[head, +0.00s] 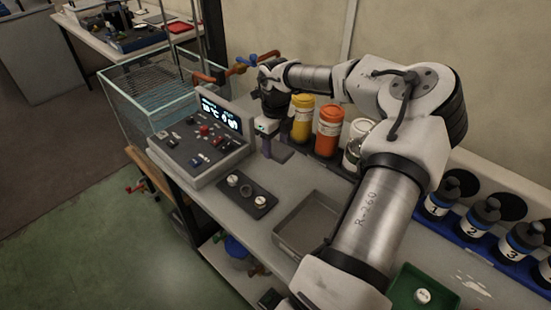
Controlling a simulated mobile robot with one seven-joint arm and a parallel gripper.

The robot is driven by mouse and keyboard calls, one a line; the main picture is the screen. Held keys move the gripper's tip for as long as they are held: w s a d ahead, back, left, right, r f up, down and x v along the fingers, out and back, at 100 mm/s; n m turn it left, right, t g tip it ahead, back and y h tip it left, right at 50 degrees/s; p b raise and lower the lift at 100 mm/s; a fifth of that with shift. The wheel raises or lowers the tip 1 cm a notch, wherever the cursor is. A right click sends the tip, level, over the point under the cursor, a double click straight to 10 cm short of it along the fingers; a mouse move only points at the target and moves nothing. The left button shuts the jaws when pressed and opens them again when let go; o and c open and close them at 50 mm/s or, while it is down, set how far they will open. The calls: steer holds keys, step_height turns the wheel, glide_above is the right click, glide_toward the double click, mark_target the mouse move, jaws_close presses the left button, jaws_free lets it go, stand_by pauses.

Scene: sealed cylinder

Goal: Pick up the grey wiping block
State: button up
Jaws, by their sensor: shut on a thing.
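My arm reaches across the bench to the back left, and my gripper (267,128) points down beside the control panel's right edge. It is shut on a small grey, slightly purple piece, which I take to be the grey wiping block (277,152). The block is small and partly hidden by the gripper. I cannot tell whether it touches the bench top.
A control panel (205,140) with a lit display stands left of my gripper. Yellow (302,120) and orange (328,132) bottles stand close on its right. A dark plate with knobs (247,196) and a grey tray (308,222) lie in front. Numbered bottles (478,220) stand at right.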

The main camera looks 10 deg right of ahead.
mark_target(276, 147)
step_height(276, 147, up, 14)
steer(key=b, duration=0.2)
steer(key=shift+f, duration=0.25)
